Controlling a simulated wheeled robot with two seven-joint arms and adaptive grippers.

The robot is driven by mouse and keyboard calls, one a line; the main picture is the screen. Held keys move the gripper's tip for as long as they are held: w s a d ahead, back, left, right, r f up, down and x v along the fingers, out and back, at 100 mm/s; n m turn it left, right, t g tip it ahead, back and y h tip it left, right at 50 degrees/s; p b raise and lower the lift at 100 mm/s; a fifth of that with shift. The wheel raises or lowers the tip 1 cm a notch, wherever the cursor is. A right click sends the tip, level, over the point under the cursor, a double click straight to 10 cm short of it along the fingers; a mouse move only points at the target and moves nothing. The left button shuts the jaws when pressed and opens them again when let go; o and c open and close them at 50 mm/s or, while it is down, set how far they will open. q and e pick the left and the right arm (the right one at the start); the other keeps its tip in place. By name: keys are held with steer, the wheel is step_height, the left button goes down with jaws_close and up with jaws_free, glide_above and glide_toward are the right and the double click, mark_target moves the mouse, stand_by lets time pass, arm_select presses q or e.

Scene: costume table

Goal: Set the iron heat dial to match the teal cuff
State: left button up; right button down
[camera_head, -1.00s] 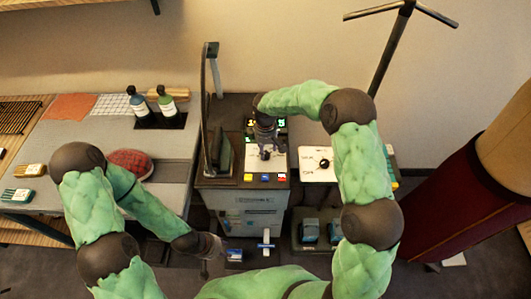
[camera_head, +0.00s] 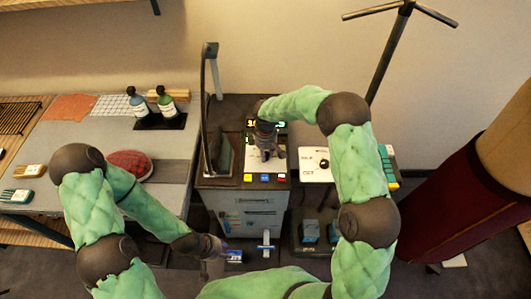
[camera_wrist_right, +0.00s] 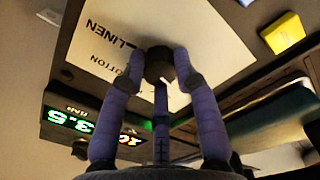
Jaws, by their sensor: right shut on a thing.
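The heat dial is a dark round knob (camera_wrist_right: 160,64) on a white plate (camera_wrist_right: 105,45) printed with LINEN and a partly hidden word ending in OTTON. My right gripper (camera_wrist_right: 161,72) is shut on this knob, its purple fingers around it. A small pale mark shows on the knob's near side. In the head view the right gripper (camera_head: 270,153) stands over the console's white plate and hides the dial. My left gripper (camera_head: 213,247) hangs low in front of the table; its fingers are too small to read. I cannot pick out a teal cuff with certainty.
A lit display (camera_wrist_right: 70,119) reads 3.5 BAR, beside a partly hidden orange readout. A yellow button (camera_wrist_right: 283,33) sits near the plate. A second white panel with a black knob (camera_head: 324,164) is to the right. Bottles (camera_head: 166,105) and a red cushion (camera_head: 129,165) are left.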

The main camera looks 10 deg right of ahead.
steer(key=shift+m, duration=0.3)
steer(key=m+b, duration=0.1)
steer(key=m, duration=0.2)
steer(key=shift+m+b, duration=0.7)
steer(key=shift+m, duration=1.3)
steer(key=shift+w, duration=0.1)
steer(key=c, duration=0.9)
jaws_free()
steer(key=shift+c, duration=0.2)
steer(key=shift+r, duration=0.1)
step_height(320, 180, up, 12)
steer(key=shift+a, duration=0.1)
